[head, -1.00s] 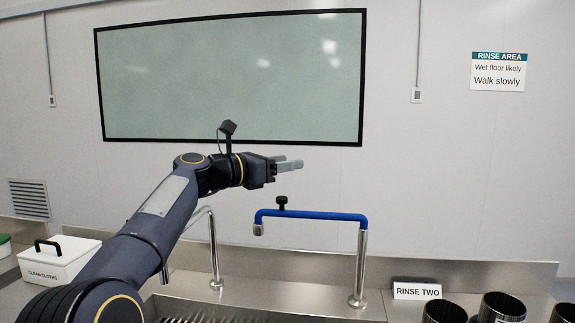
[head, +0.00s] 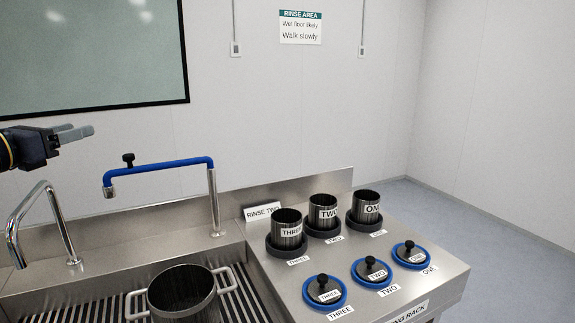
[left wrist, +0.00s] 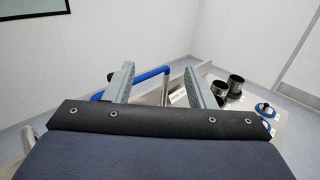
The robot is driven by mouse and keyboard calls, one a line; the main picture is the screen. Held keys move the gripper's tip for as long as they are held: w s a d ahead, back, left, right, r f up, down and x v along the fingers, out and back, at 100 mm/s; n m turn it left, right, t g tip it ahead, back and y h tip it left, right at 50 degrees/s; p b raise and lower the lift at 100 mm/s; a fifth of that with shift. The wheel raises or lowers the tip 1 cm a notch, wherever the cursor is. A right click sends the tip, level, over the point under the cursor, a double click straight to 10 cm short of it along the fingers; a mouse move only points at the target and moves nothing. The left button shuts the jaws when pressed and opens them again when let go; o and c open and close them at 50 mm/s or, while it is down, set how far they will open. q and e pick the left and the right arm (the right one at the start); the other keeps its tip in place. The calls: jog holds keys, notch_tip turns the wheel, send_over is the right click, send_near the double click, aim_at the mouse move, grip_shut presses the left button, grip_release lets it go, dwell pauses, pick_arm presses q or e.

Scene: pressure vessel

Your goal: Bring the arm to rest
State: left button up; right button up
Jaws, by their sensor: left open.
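My left gripper (head: 75,134) shows at the left edge of the head view, held up in front of the wall and above the sink, with its arm cut off by the frame. In the left wrist view its two grey fingers (left wrist: 157,85) stand apart with nothing between them in contact. The blue swivel spout (head: 160,168) is lower and to the right of it, apart from the fingers. My right gripper is not in view.
A steel pot (head: 182,290) with two handles stands on the slatted sink. On the counter to the right stand several dark cylinders (head: 290,228) and blue-rimmed lids (head: 325,291), labelled ONE, TWO and THREE. A plain steel spout (head: 38,215) rises at left. The right-hand floor (head: 440,215) is clear.

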pick_arm(q)
jog(key=s+d+f+m+g, duration=0.5)
jog(key=s+d+f+m, duration=0.3)
jog(key=d+f+m, duration=0.3)
jog(key=s+d+f+m+g, duration=0.2)
jog(key=s+d+f+m, duration=0.2)
jog(key=s+f+m, duration=0.2)
jog(key=s+d+f+m+g+y, duration=0.1)
jog(key=s+d+f+m+g, duration=0.1)
jog(key=s+d+f+m, duration=0.2)
jog(key=s+d+f+m+g+p, duration=0.1)
jog(key=s+d+f+m, duration=0.4)
jog(key=s+f+m, duration=0.5)
notch_tip(320, 180, down, 6)
jog(key=shift+s+r+g, duration=0.25)
jog(key=shift+s+g, duration=0.55)
jog(key=shift+s, duration=0.3)
